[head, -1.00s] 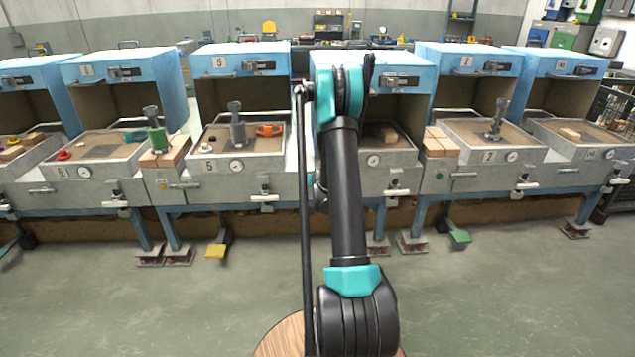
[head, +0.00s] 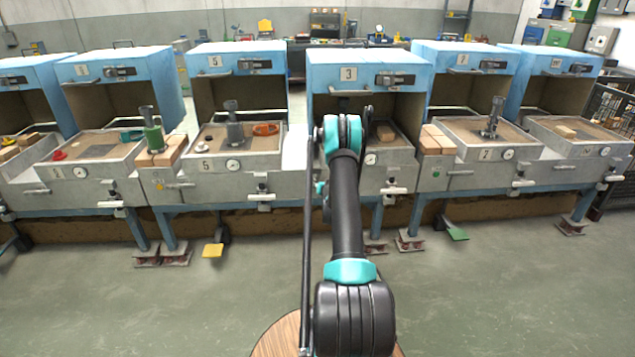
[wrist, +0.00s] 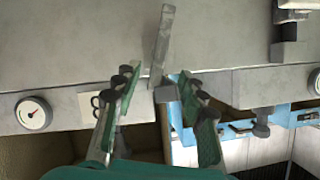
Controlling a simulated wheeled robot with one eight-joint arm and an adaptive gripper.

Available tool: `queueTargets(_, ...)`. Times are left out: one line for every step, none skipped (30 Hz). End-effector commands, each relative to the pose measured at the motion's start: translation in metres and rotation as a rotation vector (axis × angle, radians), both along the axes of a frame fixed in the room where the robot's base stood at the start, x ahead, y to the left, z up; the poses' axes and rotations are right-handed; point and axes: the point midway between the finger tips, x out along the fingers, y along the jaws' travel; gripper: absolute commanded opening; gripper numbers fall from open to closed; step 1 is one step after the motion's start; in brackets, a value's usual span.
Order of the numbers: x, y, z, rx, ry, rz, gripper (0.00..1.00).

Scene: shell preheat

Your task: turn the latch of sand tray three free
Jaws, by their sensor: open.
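Sand tray three (head: 400,157) is the middle tray, under the blue hood marked 3; my arm covers its left part in the head view. In the wrist view, a grey bar-shaped latch (wrist: 161,45) stands at a slight tilt, with a small square block at its lower end. My gripper (wrist: 158,80) is open, with its green-padded fingers to either side of the latch's block end. I cannot tell whether a finger touches it. The tray's round gauge (wrist: 33,114) and part of a number plate (wrist: 93,104) show at left. My gripper is hidden behind my arm in the head view.
A stack of tan blocks (head: 437,140) sits between trays three and two. The floor in front is clear.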

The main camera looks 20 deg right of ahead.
Motion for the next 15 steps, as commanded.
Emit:
queueTargets(0.01,-0.001,-0.004,0.0,0.0,0.001,0.41)
queueTargets(0.016,-0.002,-0.007,-0.001,0.0,0.001,0.41)
queueTargets(0.023,-0.003,-0.009,-0.001,0.001,0.002,0.41)
queueTargets(0.028,-0.004,-0.012,-0.001,0.001,0.002,0.41)
queueTargets(0.034,-0.005,-0.014,-0.002,0.001,0.001,0.41)
queueTargets(0.041,-0.006,-0.016,-0.001,0.001,0.002,0.41)
queueTargets(0.046,-0.007,-0.019,0.0,0.001,0.002,0.41)
queueTargets(0.051,-0.008,-0.021,-0.001,0.001,0.001,0.41)
queueTargets(0.058,-0.009,-0.023,0.0,0.0,0.0,0.41)
queueTargets(0.062,-0.01,-0.025,-0.001,0.0,0.0,0.41)
queueTargets(0.067,-0.011,-0.027,-0.001,0.0,0.0,0.41)
queueTargets(0.072,-0.012,-0.029,-0.001,0.0,0.0,0.41)
queueTargets(0.076,-0.012,-0.03,-0.002,0.0,0.001,0.41)
queueTargets(0.079,-0.013,-0.032,-0.002,0.0,0.001,0.41)
queueTargets(0.083,-0.014,-0.033,-0.002,0.0,0.001,0.41)
